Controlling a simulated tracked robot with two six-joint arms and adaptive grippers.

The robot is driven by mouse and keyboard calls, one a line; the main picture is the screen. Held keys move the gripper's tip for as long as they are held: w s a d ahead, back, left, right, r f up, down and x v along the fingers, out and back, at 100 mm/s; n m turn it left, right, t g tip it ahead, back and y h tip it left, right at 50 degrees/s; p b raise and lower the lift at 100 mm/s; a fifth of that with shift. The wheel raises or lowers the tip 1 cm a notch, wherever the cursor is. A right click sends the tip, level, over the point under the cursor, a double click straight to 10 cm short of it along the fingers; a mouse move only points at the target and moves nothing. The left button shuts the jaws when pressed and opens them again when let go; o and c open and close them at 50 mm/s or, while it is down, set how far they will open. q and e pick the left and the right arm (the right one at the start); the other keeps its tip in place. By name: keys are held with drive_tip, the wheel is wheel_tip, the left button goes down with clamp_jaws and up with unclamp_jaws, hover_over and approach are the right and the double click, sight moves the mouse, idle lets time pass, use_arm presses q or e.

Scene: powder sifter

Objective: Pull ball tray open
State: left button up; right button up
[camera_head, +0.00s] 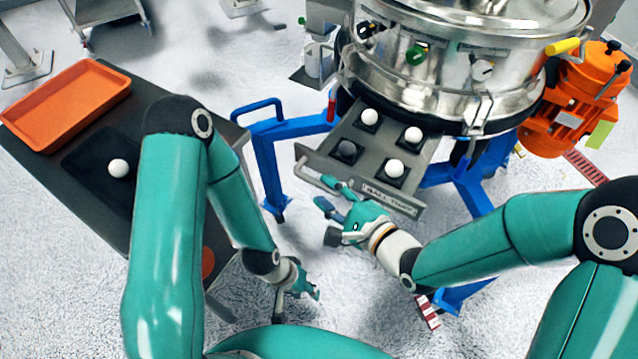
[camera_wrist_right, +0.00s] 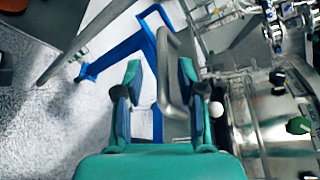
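The ball tray (camera_head: 378,143) sticks out from under the steel sifter (camera_head: 440,75). Three white balls (camera_head: 394,167) sit on it, and one dark socket (camera_head: 347,150) holds no ball. Its front plate carries a label and a grey bar handle (camera_head: 308,175). My right gripper (camera_head: 328,194) is at the handle with its fingers apart. In the right wrist view the gripper (camera_wrist_right: 160,82) is open, and the handle (camera_wrist_right: 170,85) appears between the fingers, close to the right one; contact is unclear. My left gripper (camera_head: 314,292) is low, away from the tray; its fingers are too small to judge.
A dark table at the left holds an orange tray (camera_head: 65,105) and a black tray (camera_head: 88,150) with a white ball (camera_head: 118,168). Blue frame legs (camera_head: 268,150) stand under the sifter. An orange motor (camera_head: 575,100) sits at its right. Open floor lies before the ball tray.

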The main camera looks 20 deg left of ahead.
drive_tip(key=v, duration=0.3)
drive_tip(key=shift+s+d, duration=0.15)
drive_tip(key=shift+d, duration=0.1)
idle(0.4)
